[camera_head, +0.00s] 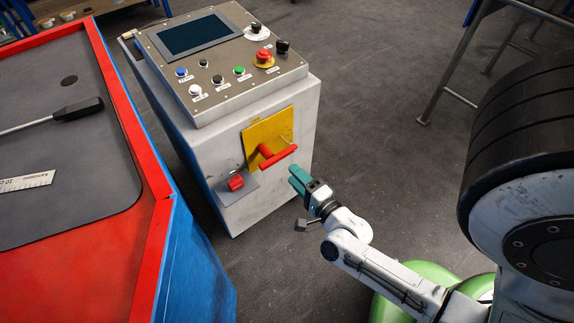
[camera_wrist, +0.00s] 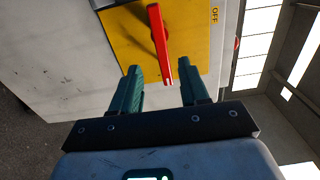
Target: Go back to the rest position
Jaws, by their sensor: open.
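My gripper (camera_head: 298,178) is in front of the control cabinet, close to a red lever handle (camera_head: 279,156) on a yellow plate (camera_head: 253,144). In the wrist view, the two teal fingers of my gripper (camera_wrist: 160,88) are apart with nothing between them. The red handle (camera_wrist: 159,45) shows just beyond the fingertips, over the yellow plate (camera_wrist: 195,30). I see no contact between the fingers and the handle. An "OFF" label shows at the plate's edge in the wrist view.
The cabinet (camera_head: 235,190) carries a panel with a screen (camera_head: 195,34), several buttons and a red emergency stop (camera_head: 263,57). A red knob (camera_head: 236,183) sits below the plate. A red-and-blue table (camera_head: 120,250) holds a screwdriver (camera_head: 80,109). Grey floor (camera_head: 375,110) is open behind.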

